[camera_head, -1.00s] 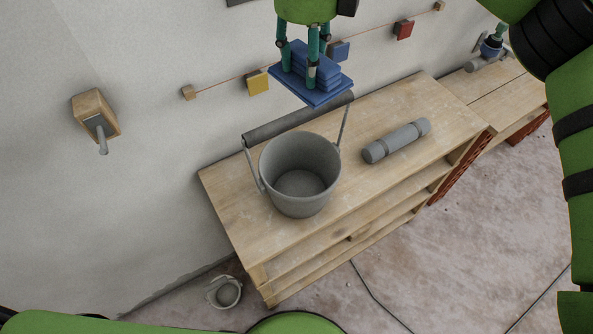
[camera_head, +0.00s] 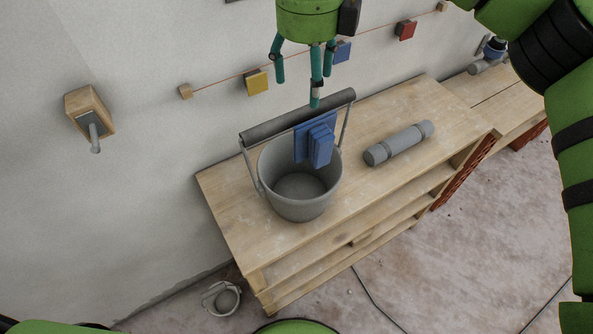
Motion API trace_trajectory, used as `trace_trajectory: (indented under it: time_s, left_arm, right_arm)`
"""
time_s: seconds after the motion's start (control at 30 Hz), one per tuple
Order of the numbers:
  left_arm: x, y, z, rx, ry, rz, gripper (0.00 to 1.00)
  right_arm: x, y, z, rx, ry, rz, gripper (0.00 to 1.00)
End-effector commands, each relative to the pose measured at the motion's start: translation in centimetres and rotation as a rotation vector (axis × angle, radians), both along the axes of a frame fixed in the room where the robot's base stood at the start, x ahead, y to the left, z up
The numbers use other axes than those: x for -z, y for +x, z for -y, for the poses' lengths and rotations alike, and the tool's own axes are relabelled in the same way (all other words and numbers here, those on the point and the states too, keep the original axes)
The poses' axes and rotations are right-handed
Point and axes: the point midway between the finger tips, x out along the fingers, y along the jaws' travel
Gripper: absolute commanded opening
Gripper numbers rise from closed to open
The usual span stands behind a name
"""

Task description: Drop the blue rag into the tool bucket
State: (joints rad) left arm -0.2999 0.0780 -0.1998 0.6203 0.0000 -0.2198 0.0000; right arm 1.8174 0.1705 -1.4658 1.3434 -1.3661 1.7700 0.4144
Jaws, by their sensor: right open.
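The blue rag (camera_head: 316,141), a folded stack, is free of the fingers and tilted steeply. It shows over the back right rim and opening of the grey tool bucket (camera_head: 291,207); I cannot tell whether it touches the bucket. The bucket stands upright on the wooden bench, with its handle raised toward the back. Its visible floor is empty. My right gripper (camera_head: 303,88) is open and empty above the rag, with its teal fingers spread. My left gripper is not in view.
A grey roll (camera_head: 398,143) lies on the wooden bench (camera_head: 232,208) right of the bucket. A small bucket (camera_head: 221,298) stands on the floor.

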Motion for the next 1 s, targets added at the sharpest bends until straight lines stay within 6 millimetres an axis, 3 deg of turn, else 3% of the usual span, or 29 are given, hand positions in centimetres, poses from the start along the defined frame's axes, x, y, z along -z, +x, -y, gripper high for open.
trace_trajectory:
  time_s: [0.17, 0.63, 0.8, 1.0]
  left_arm:
    - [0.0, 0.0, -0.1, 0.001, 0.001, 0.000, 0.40]
    - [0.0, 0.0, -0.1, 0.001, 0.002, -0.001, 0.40]
    - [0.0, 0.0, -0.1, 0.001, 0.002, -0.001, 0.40]
    - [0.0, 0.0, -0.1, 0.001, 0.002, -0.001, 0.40]
  right_arm:
    - [-1.1, 0.1, 0.0, 0.001, 0.002, 0.004, 0.72]
    - [-10.2, 0.0, -0.1, 0.001, 0.001, 0.004, 0.72]
    - [-11.7, 0.0, -0.1, 0.000, 0.000, 0.001, 0.72]
    - [-12.0, 0.0, 0.0, -0.001, -0.001, -0.001, 0.72]
